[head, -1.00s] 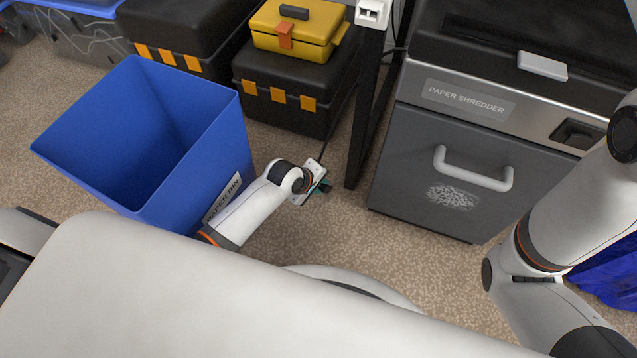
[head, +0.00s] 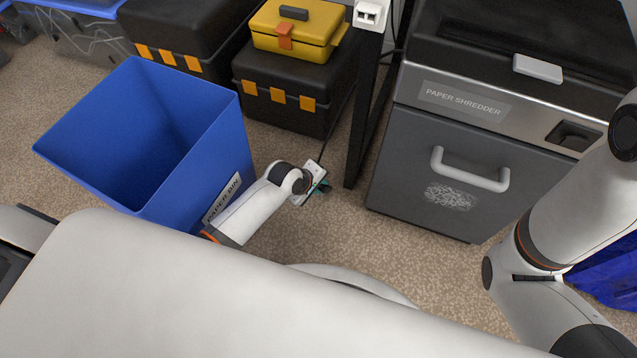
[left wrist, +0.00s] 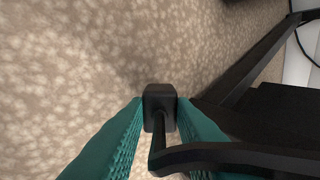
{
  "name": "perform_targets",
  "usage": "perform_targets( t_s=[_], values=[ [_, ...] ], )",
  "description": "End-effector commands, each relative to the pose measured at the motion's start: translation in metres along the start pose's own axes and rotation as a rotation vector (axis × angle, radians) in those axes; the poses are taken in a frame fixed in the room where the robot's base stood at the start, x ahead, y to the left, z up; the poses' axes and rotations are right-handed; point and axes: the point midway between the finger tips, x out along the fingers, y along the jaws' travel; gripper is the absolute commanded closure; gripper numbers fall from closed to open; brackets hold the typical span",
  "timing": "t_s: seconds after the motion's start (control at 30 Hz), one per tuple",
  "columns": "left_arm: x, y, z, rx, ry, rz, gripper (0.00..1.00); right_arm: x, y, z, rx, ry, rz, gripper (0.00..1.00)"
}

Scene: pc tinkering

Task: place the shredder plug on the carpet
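The shredder plug (left wrist: 159,96) is a small black block. In the left wrist view it sits between the teal fingertips of my left gripper (left wrist: 160,110), which are closed against its sides. A black cable (left wrist: 230,153) bends from it to the right, close to the camera. In the head view my left gripper (head: 321,187) is low over the speckled carpet (head: 430,265), between the paper bin and the shredder; the plug is too small to make out there. The carpet also fills the left wrist view (left wrist: 60,60) behind the plug. My right gripper is out of view.
The blue paper bin (head: 200,165) stands left of my left gripper. The grey paper shredder (head: 405,185) stands to the right. A black table leg (head: 357,160) and a black toolbox (head: 262,105) are behind. Bare carpet lies in front of the shredder.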

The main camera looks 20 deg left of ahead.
Motion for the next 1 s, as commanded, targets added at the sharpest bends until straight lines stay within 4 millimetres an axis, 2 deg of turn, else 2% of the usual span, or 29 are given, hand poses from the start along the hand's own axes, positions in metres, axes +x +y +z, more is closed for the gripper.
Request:
perform_targets(
  t_s=[0.03, 0.13, 0.17, 0.43, 0.63, 1.0],
  values=[
    [-0.0002, -0.0005, 0.0001, 0.0, 0.0, -0.001, 0.69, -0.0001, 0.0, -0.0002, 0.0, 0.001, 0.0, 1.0],
    [-0.0003, -0.0005, 0.0001, 0.0, 0.0, -0.001, 0.53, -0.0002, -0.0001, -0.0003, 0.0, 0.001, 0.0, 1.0],
    [-0.0003, -0.0005, 0.0001, 0.0, 0.0, -0.001, 0.52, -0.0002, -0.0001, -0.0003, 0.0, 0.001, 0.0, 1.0],
    [-0.0009, -0.0003, 0.0001, 0.001, 0.0, 0.0, 0.52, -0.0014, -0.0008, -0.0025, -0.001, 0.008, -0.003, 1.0],
    [-0.0092, -0.0001, 0.0001, 0.0, 0.0, -0.001, 0.52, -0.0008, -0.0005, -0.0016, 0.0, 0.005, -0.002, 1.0],
    [-0.0068, 0.0065, -0.0007, 0.001, 0.002, 0.001, 0.52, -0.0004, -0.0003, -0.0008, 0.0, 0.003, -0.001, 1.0]
  ],
)
